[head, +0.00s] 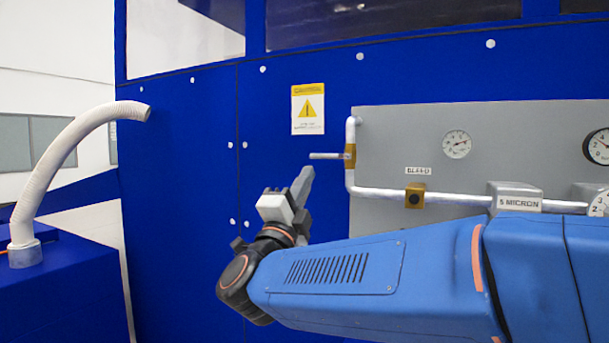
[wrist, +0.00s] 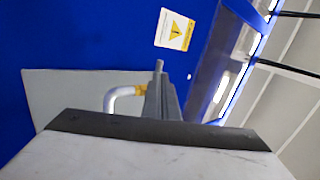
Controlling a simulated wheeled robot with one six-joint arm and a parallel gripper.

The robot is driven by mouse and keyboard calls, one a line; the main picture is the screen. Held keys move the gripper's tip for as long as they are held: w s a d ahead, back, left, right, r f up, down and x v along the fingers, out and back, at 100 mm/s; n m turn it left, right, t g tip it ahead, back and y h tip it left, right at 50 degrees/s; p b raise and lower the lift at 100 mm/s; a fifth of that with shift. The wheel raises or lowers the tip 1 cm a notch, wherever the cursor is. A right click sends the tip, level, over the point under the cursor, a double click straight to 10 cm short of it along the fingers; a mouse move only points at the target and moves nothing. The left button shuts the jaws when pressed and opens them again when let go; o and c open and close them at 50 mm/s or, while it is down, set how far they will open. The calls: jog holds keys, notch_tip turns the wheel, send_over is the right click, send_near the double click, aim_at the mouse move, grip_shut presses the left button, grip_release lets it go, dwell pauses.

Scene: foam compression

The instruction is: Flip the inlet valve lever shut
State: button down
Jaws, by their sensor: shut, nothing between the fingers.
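The inlet valve is a brass block (head: 350,156) on the vertical part of a silver pipe. Its grey lever (head: 330,155) sticks out sideways to the left, across the pipe. My gripper (head: 305,174) is shut and empty, fingers pointing up, just below the lever's free end; a small gap shows in the head view. In the wrist view my gripper's fingers (wrist: 164,92) partly cover the valve area. The brass block (wrist: 141,90) shows beside them, and what looks like the lever's end (wrist: 159,66) shows beyond the fingertips. I cannot tell whether they touch.
The grey panel (head: 390,130) carries gauges, a second brass fitting (head: 414,195) labelled BLEED and a 5 MICRON housing (head: 515,198). A yellow warning sign (head: 308,109) is on the blue wall above the lever. The wall left of the lever is clear. A white hose (head: 75,135) stands far left.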

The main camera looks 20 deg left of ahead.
jog(key=v, duration=0.9)
jog(key=shift+s+a+f, duration=0.15)
jog(key=shift+a+f, duration=0.05)
jog(key=shift+a, duration=0.1)
jog(key=w+d+f+n+g+y, duration=0.3)
jog(key=w+d+n+g+y, duration=0.45)
jog(key=w+d+n, duration=0.65)
jog(key=s+d+f+n+g, duration=0.1)
jog(key=s+d+f+g, duration=0.15)
jog(key=d+f, duration=0.45)
jog(key=s+d+f+n+g, duration=0.25)
jog(key=d+f, duration=0.35)
jog(key=d, duration=0.4)
jog(key=s+d+f+g+h, duration=0.7)
jog(key=s+d+f, duration=1.2)
jog(key=s+d, duration=0.3)
jog(key=shift+s+d+f, duration=0.2)
jog(key=shift+s+d, duration=0.05)
jog(key=shift+s, duration=0.45)
